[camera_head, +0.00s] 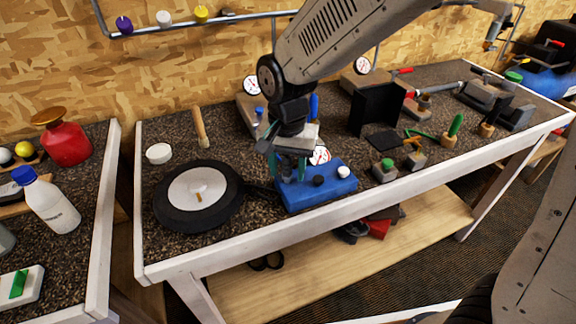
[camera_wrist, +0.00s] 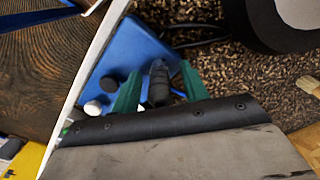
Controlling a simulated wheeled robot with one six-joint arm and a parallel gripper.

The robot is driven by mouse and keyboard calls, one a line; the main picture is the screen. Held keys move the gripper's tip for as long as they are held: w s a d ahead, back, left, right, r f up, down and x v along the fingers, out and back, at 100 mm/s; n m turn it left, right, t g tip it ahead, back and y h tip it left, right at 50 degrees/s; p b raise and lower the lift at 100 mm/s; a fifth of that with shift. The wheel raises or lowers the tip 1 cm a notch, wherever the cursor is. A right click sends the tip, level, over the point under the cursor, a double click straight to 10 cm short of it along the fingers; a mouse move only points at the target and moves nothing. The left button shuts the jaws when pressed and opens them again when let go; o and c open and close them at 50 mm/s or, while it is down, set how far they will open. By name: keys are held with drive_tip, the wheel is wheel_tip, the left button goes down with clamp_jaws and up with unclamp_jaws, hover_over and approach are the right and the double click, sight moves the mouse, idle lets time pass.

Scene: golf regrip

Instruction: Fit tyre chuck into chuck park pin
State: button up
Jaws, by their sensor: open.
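A dark grey ribbed cylinder, apparently the tyre chuck (camera_wrist: 158,84), stands at the blue inflator block (camera_head: 328,190) in the wrist view. My gripper (camera_head: 287,170) is over the left part of that block, pointing down. Its green fingers are open, one on each side of the chuck, with a gap visible beside it. In the head view my gripper mostly hides the chuck. The block also shows in the wrist view (camera_wrist: 128,48). I cannot tell the park pin apart from the chuck, or whether the chuck sits on it.
A black-tyred wheel (camera_head: 222,214) lies left of the block, with a dark hose (camera_wrist: 205,42) near it. A black knob (camera_head: 318,181) and a white knob (camera_head: 344,172) rise from the block. A gauge (camera_head: 320,155) stands behind. Small clamps (camera_head: 384,172) are to the right.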

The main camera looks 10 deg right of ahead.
sight(288, 157)
wheel_tip(288, 157, up, 8)
drive_tip(key=shift+f, duration=0.1)
idle(0.8)
drive_tip(key=s+d+r+n, duration=0.2)
drive_tip(key=s+d, duration=0.8)
drive_tip(key=s+d+r+n+t, duration=0.1)
drive_tip(key=s+d+r+n, duration=0.1)
drive_tip(key=s+d, duration=0.7)
drive_tip(key=shift+s+d+r, duration=0.35)
drive_tip(key=shift+d+r, duration=0.15)
drive_tip(key=shift+d, duration=0.45)
